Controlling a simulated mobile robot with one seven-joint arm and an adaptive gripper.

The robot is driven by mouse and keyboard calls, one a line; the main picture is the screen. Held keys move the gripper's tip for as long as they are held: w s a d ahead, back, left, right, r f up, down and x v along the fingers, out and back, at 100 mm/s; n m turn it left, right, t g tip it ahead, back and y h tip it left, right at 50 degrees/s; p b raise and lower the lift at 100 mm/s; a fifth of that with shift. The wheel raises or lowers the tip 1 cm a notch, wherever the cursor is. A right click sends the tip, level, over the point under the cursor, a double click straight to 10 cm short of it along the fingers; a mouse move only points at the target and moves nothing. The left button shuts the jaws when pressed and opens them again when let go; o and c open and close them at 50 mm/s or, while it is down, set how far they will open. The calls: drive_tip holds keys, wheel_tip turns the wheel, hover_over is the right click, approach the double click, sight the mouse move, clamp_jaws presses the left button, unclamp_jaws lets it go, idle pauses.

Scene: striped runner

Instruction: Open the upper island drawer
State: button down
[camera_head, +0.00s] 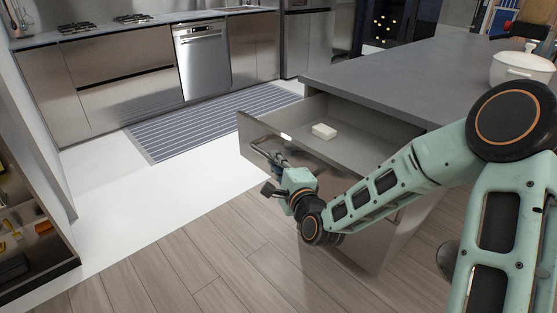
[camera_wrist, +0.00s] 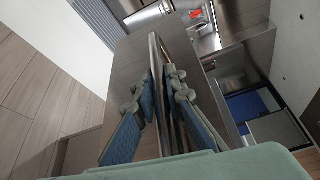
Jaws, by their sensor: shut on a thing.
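The upper island drawer (camera_head: 345,130) is pulled out from the kitchen island (camera_head: 420,82), and its inside shows from above. A small white block (camera_head: 324,131) lies in it. My gripper (camera_head: 268,160) is at the outer side of the drawer front (camera_head: 290,147). In the wrist view my gripper (camera_wrist: 160,100) has its two blue-padded fingers on either side of the long metal bar handle (camera_wrist: 157,75), shut on it. My arm hides part of the island front below the drawer.
A white pot (camera_head: 522,67) stands on the island's grey top at the right. A striped runner (camera_head: 205,118) lies before the far counter with its dishwasher (camera_head: 203,60). An open shelf unit (camera_head: 30,235) stands at the left. The wooden floor (camera_head: 190,255) between is clear.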

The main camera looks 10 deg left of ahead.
drive_tip(key=shift+s+a+f, duration=0.1)
drive_tip(key=shift+s, duration=0.05)
drive_tip(key=c, duration=2)
unclamp_jaws()
drive_tip(key=shift+o, duration=0.2)
drive_tip(key=v, duration=0.7)
drive_tip(key=shift+s, duration=0.25)
